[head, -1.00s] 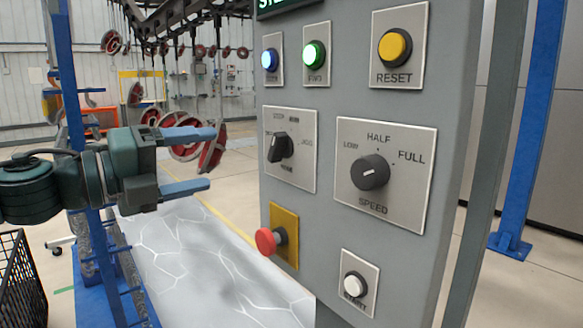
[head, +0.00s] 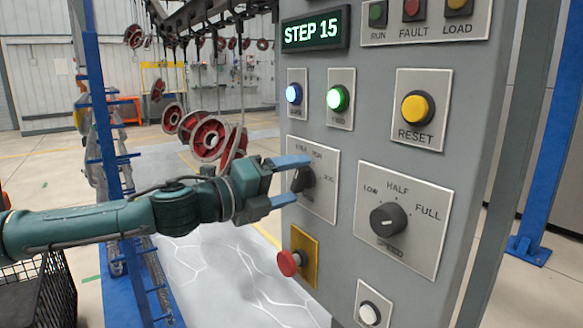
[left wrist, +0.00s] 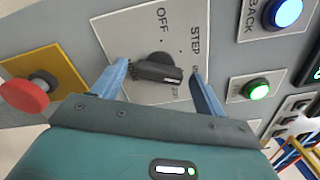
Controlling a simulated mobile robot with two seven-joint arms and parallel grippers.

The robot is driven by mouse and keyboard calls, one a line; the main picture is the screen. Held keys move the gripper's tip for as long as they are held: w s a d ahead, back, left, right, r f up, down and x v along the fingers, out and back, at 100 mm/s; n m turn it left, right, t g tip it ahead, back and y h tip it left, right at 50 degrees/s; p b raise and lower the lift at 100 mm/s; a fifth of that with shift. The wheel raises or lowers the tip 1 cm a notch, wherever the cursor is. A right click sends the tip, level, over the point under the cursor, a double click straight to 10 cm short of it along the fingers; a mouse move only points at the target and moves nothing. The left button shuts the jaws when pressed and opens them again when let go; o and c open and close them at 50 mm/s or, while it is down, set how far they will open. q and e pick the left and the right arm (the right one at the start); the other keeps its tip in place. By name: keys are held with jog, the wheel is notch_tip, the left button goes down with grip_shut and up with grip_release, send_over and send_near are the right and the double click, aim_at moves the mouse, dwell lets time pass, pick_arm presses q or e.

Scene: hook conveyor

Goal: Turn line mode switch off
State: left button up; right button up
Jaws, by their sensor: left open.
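The line mode switch (head: 305,180) is a black rotary knob on a light plate at the left side of the grey panel. In the left wrist view the knob (left wrist: 158,70) carries a white mark at its right end, turned away from the OFF label; STEP is also legible. The label nearest the mark is partly hidden. My left gripper (head: 300,180) is open, with its blue fingers on either side of the knob. In the left wrist view the gripper (left wrist: 160,70) shows gaps between both fingers and the knob. My right gripper is out of view.
A red mushroom button (head: 289,263) sits just below the switch, and the speed knob (head: 388,219) is to its right. Lit blue (head: 294,94) and green (head: 338,98) buttons are above. Red wheels (head: 209,139) hang behind my left arm. A black crate (head: 45,290) stands lower left.

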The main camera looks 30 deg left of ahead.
pick_arm(q)
jog(key=shift+w+d, duration=0.15)
jog(key=shift+w, duration=0.15)
jog(key=c, duration=1)
